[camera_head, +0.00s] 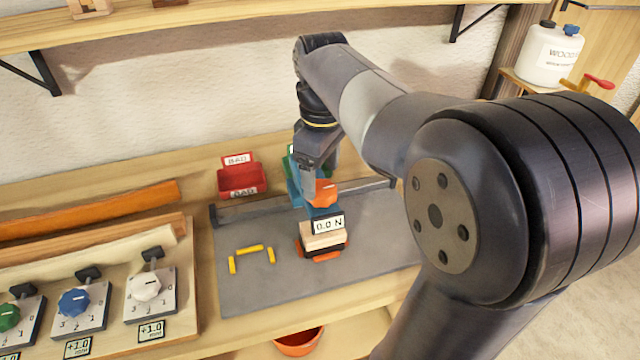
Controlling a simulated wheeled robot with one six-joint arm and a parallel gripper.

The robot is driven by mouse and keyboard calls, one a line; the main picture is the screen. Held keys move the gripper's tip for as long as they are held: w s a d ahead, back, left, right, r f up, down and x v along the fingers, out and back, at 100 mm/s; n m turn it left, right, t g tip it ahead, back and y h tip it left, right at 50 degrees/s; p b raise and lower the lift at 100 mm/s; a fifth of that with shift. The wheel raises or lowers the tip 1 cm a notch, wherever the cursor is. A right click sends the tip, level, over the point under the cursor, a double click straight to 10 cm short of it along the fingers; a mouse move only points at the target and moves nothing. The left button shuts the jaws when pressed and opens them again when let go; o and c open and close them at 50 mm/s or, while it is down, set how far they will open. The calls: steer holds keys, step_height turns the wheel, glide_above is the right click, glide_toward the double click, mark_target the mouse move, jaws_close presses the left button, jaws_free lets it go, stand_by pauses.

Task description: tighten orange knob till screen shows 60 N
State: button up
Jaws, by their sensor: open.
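The orange knob (325,188) sits on top of a blue clamp (322,211) at the middle of the grey work mat. A small white screen (328,224) in front of it reads 0.0 N. A pale wooden block (321,241) with a dark band and orange parts lies just below the screen. My gripper (314,186) is open and points down at the knob's left side. One finger shows beside the knob; whether it touches, I cannot tell. The other finger is hidden.
A red bin (241,179) labelled BAD stands behind the grey mat (250,290), with a partly hidden green one to its right. Yellow pieces (250,249) lie on the mat. Knobbed gauges (150,290) and wooden laths (90,221) fill the left. The mat's front left is clear.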

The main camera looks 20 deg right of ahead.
mark_target(322, 189)
steer(key=shift+f, duration=1.75)
steer(key=c, duration=1)
